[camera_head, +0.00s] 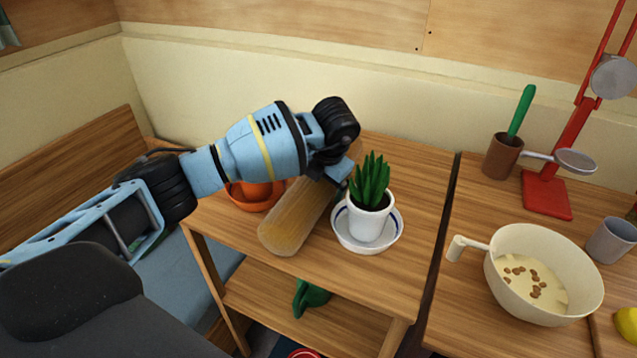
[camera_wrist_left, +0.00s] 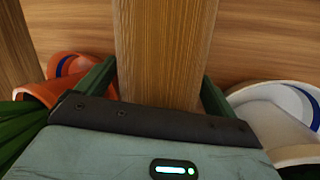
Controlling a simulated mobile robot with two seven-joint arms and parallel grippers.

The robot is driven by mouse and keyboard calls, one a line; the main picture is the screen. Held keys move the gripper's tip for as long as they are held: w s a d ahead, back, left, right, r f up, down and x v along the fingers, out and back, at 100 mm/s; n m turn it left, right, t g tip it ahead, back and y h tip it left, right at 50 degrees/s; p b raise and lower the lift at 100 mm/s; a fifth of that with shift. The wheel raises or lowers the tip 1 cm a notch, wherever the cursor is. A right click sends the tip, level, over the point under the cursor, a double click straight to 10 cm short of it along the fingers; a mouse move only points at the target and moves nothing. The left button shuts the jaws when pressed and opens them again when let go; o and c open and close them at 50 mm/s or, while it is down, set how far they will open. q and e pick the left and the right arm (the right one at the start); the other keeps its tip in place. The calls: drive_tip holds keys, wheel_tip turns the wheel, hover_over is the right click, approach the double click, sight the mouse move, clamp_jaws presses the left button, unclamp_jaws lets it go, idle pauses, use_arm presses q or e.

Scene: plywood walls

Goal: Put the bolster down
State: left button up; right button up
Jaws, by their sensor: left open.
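The bolster (camera_head: 290,222) is a light brown, wood-grained cylinder lying aslant on the small wooden table, its near end towards the front edge. Its far end is hidden behind my left arm. My left gripper (camera_head: 335,172) is over that far part. In the left wrist view the bolster (camera_wrist_left: 165,50) runs between the two green fingers of my open left gripper (camera_wrist_left: 158,82), one finger on each side. I cannot tell whether either finger touches it. My right gripper is not in view.
A potted plant (camera_head: 367,212) on a white saucer (camera_head: 352,243) stands close right of the bolster. An orange bowl (camera_head: 250,201) is close on its left. The right table holds a cream pan (camera_head: 515,310), a red lamp (camera_head: 547,197) and a brown cup (camera_head: 502,158).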

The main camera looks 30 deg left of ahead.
use_arm(q)
drive_tip(key=shift+c, duration=0.3)
drive_tip(key=c, duration=1)
wheel_tip(320, 180, up, 10)
drive_tip(key=shift+r, duration=0.1)
